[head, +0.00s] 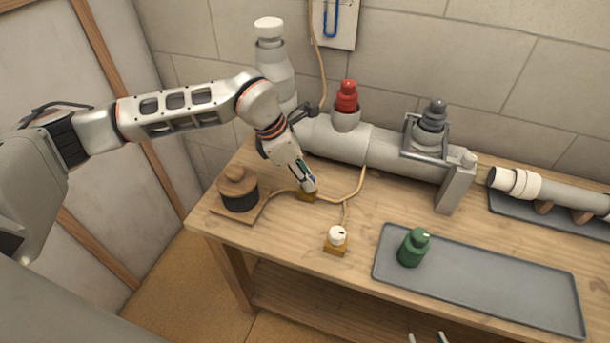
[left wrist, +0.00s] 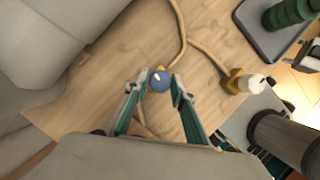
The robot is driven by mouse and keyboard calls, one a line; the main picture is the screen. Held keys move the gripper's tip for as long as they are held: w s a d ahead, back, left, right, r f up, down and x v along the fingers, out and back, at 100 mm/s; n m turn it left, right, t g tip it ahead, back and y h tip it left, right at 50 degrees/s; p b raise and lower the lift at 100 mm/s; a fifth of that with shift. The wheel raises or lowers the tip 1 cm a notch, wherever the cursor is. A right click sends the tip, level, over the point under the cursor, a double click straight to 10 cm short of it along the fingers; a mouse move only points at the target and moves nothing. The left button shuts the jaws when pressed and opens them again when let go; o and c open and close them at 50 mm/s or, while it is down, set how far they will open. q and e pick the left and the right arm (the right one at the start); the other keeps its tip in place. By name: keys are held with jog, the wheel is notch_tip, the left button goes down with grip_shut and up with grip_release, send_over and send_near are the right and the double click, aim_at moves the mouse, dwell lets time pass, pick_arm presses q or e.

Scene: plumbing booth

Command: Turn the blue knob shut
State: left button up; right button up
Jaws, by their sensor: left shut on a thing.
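The blue knob (left wrist: 160,82) sits on a small brass base at the end of a tan pipe, with a white mark on its top. In the left wrist view it lies between the two fingertips of my left gripper (left wrist: 159,88), which is shut on it. In the head view my left gripper (head: 307,184) points down over the knob's brass base (head: 306,196) and hides most of the knob. Only the two fingertips of my right gripper (head: 427,338) show at the bottom edge of the head view, spread apart with nothing between them.
A white knob (head: 337,235) stands close by on its own brass base. A round wooden-lidded pot (head: 238,188) is to the left. A grey pipe with a red cap (head: 346,97) runs behind. A green bottle-shaped part (head: 413,247) stands on the grey tray (head: 490,285).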

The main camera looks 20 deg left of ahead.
pick_arm(q)
jog(key=m, duration=0.1)
jog(key=m+g, duration=0.1)
jog(key=m, duration=0.1)
jog(key=shift+w+m, duration=0.2)
jog(key=shift+m, duration=0.1)
jog(key=m+g, duration=0.1)
jog(key=m, duration=0.1)
jog(key=m+g+b, duration=0.1)
jog(key=m, duration=0.1)
jog(key=shift+w+m+h, duration=0.15)
jog(key=shift+m+h, duration=0.15)
jog(key=shift+f+m+g+b, duration=0.1)
jog(key=shift+m+g+b, duration=0.25)
jog(key=shift+m, duration=0.55)
jog(key=m+g+b, duration=0.1)
jog(key=m, duration=0.1)
jog(key=shift+m, duration=0.3)
jog(key=shift+w+m+g+y+b, duration=0.1)
jog(key=shift+m+g+y+b, duration=0.15)
jog(key=shift+m+y+b, duration=0.5)
jog(key=shift+m, duration=0.75)
pick_arm(e)
jog(key=shift+w+d+f, duration=0.1)
jog(key=shift+d+f, duration=0.1)
jog(key=shift+f, duration=0.55)
jog(key=shift+w+d+f, duration=0.1)
jog(key=shift+d+f, duration=0.1)
jog(key=shift+f, duration=0.5)
jog(key=shift+s, duration=0.1)
